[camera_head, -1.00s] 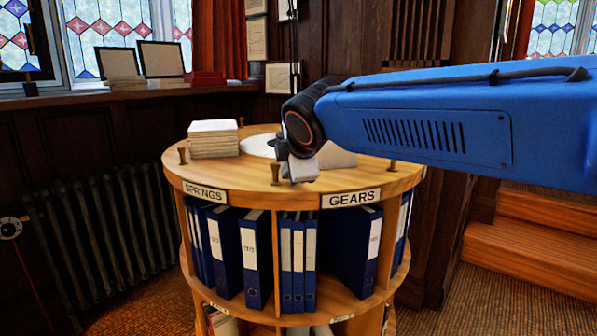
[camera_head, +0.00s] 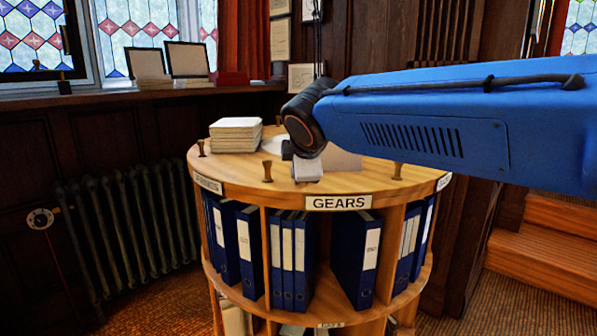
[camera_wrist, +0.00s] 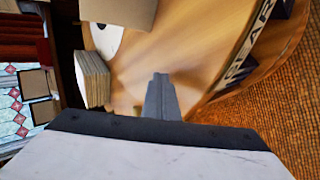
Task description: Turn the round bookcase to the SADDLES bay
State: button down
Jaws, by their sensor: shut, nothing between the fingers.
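The round wooden bookcase (camera_head: 420,183) stands in front of me, with blue binders in its upper bays. The GEARS label (camera_head: 338,202) faces me near front centre. The SPRINGS label (camera_head: 208,184) is at the left, seen at a slant. A label at the right edge (camera_head: 443,182) is too foreshortened to read surely. Short brass-coloured pegs stand along the rim, one front left (camera_head: 267,171) and one right (camera_head: 397,171). My gripper (camera_head: 307,172) is shut and empty, over the front of the top between these pegs, apart from both in the picture. The wrist view shows its closed fingers (camera_wrist: 161,95) over the top.
A stack of paper (camera_head: 236,134) and pale sheets lie on the bookcase top. A radiator (camera_head: 130,230) stands at the left, below a window sill with frames. Wooden steps (camera_head: 545,255) are at the right. Carpet lies between them and the bookcase.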

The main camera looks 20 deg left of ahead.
jog(key=shift+w+d+r, duration=0.1)
jog(key=shift+d+r, duration=0.4)
jog(key=shift+d, duration=0.1)
notch_tip(320, 180, up, 8)
dwell(0.8)
dwell(0.3)
jog(key=n+g+y, duration=0.3)
jog(key=n, duration=0.1)
send_over(409, 177)
notch_tip(409, 177, down, 8)
jog(key=shift+w+r, duration=0.1)
jog(key=shift+r, duration=0.15)
jog(key=shift+f, duration=0.75)
